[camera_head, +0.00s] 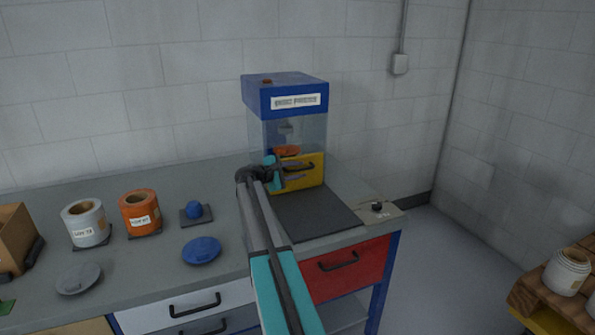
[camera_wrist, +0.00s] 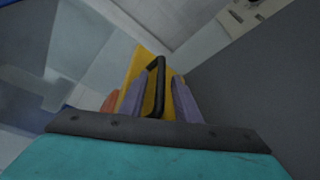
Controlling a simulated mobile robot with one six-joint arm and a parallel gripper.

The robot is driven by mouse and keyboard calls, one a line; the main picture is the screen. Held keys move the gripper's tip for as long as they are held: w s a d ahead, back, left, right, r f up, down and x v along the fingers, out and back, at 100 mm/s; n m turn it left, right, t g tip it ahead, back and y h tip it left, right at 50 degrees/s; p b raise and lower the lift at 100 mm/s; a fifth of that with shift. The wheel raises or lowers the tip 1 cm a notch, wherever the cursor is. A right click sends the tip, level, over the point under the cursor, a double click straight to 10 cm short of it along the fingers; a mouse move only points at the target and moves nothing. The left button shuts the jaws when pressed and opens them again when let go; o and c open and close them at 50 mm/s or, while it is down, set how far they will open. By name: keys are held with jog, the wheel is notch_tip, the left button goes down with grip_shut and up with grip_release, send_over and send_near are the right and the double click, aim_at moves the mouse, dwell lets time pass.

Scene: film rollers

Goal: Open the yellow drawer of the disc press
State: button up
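The disc press (camera_head: 285,95) stands on the bench, with a blue top, clear walls and a name label. Its yellow drawer (camera_head: 308,180) is at the base and looks shut. The drawer has a black handle (camera_wrist: 158,75). My gripper (camera_head: 297,171) is at the drawer front. In the wrist view my gripper (camera_wrist: 158,98) has its two purple fingers apart, one on each side of the handle, with gaps visible. The yellow drawer front (camera_wrist: 144,64) shows beyond them. An orange item (camera_head: 287,151) is inside the press; its details are unclear.
A dark mat (camera_head: 315,216) lies clear before the press. A control box (camera_head: 378,208) sits to its right. A red bench drawer (camera_head: 345,276) is below.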

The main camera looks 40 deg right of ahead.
jog(key=shift+d, duration=0.15)
grip_shut()
jog(key=shift+s, duration=0.1)
jog(key=s+a, duration=0.4)
jog(key=s, duration=0.7)
jog(key=s+a, duration=0.5)
jog(key=s, duration=0.7)
jog(key=shift+a+b, duration=0.25)
jog(key=shift+b, duration=0.05)
jog(key=shift+w, duration=0.1)
grip_release()
